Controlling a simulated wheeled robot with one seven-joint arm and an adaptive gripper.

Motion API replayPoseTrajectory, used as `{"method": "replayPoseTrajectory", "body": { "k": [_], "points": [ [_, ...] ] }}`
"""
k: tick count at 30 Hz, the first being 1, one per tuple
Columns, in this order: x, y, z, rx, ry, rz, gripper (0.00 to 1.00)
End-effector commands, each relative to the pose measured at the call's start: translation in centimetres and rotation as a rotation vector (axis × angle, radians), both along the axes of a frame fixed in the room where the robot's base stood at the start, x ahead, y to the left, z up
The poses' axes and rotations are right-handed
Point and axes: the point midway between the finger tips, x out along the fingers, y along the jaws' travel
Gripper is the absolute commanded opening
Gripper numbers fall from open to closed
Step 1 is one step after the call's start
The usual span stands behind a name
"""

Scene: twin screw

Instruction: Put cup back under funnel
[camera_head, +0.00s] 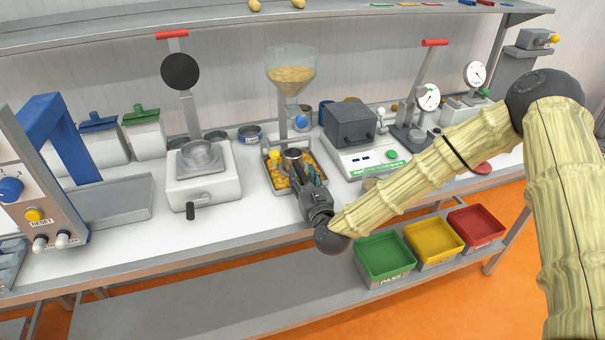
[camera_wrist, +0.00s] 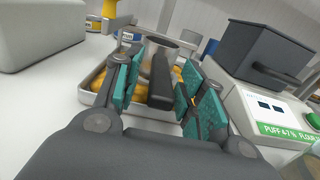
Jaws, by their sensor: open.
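The cup (camera_head: 293,154) is a small metal cup standing at the tray, below the funnel. In the wrist view the cup (camera_wrist: 158,50) is partly hidden, and its dark handle (camera_wrist: 161,82) runs toward me between the fingers. The funnel (camera_head: 291,75) is clear, holds yellow pieces and is fixed on a post above the tray. The tray (camera_head: 323,178) holds yellow pieces. My gripper (camera_wrist: 157,88) is open, with teal pads on both sides of the handle and gaps beside it. In the head view my gripper (camera_head: 306,183) reaches over the tray from the front.
A scale with a dark box (camera_head: 350,123) stands close on the right. A white press (camera_head: 203,172) stands on the left. Green, yellow and red bins (camera_head: 385,257) sit on the lower shelf. The counter front is mostly clear.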

Motion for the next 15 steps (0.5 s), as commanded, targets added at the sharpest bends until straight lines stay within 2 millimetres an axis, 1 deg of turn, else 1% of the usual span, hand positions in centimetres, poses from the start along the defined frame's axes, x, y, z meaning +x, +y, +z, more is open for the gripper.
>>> {"method": "replayPoseTrajectory", "body": {
  "k": [1,3,9,15],
  "points": [
    [-1.0,-0.4,-0.4,0.001,0.003,-0.001,0.41],
    [-2.3,-0.8,-0.4,0.002,0.003,0.0,0.41],
    [-5.5,-1.8,-0.2,0.002,0.002,0.0,0.41],
    [-7.6,-2.4,-0.1,0.001,0.0,0.0,0.41]
  ]
}}
